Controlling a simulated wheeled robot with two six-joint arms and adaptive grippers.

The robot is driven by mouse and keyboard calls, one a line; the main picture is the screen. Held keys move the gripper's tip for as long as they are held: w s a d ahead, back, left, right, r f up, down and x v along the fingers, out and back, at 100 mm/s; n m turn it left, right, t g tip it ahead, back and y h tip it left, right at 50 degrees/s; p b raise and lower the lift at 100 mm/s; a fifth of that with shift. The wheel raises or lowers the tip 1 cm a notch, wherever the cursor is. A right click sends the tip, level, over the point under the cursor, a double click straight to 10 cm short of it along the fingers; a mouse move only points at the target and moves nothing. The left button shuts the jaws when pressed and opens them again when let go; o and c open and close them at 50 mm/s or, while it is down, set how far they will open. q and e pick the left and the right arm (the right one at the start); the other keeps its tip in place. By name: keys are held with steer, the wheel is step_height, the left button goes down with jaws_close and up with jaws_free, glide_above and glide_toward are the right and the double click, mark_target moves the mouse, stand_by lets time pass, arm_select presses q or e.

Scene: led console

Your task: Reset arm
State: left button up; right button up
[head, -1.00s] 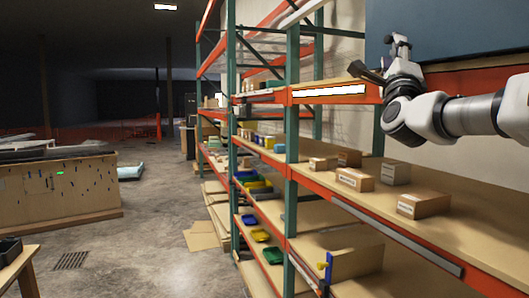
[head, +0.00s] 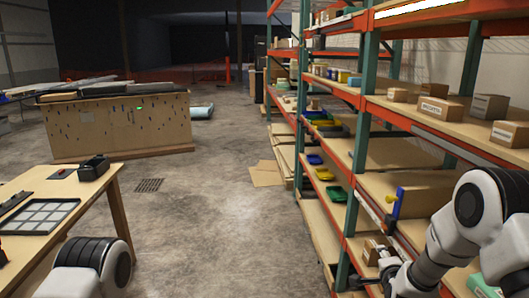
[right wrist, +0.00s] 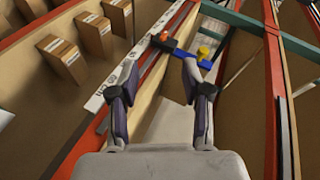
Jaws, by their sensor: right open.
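My right gripper (head: 366,278) is low at the lower right of the head view, beside the front of the lower shelves. In the right wrist view its two fingers (right wrist: 160,78) stand apart with nothing between them. My left arm shows only as a white and black link at the bottom left of the head view; its gripper is out of view. A blue bracket with a yellow knob (head: 397,204) is on the shelf front above my right gripper. In the wrist view the blue bracket (right wrist: 184,51) also shows a red part and lies beyond the fingertips.
The orange and green shelf rack (head: 362,140) fills the right side, with cardboard boxes (head: 440,108) and coloured bins (head: 325,174). A wooden table (head: 100,205) at left holds a gridded black tray (head: 40,216) and a black box (head: 93,168). The concrete floor between is open.

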steer(key=s+a+f+n+g+y+b, duration=0.1)
steer(key=s+a+f+n+g, duration=0.15)
steer(key=s+f, duration=0.85)
steer(key=s+a+f+n+g+y+b, duration=0.1)
steer(key=s+a+f+n+g+b, duration=0.2)
steer(key=s+f, duration=0.9)
steer(key=s+a+f+n+g, duration=0.1)
steer(key=s+n+g, duration=0.3)
steer(key=s, duration=0.6)
steer(key=s+a+f+n+g+y, duration=0.1)
steer(key=s+f+n+g, duration=0.2)
steer(key=s+n, duration=0.4)
steer(key=shift+s+a+f+g+p, duration=0.15)
steer(key=shift+s+f+g+p, duration=0.25)
steer(key=shift+s, duration=1.85)
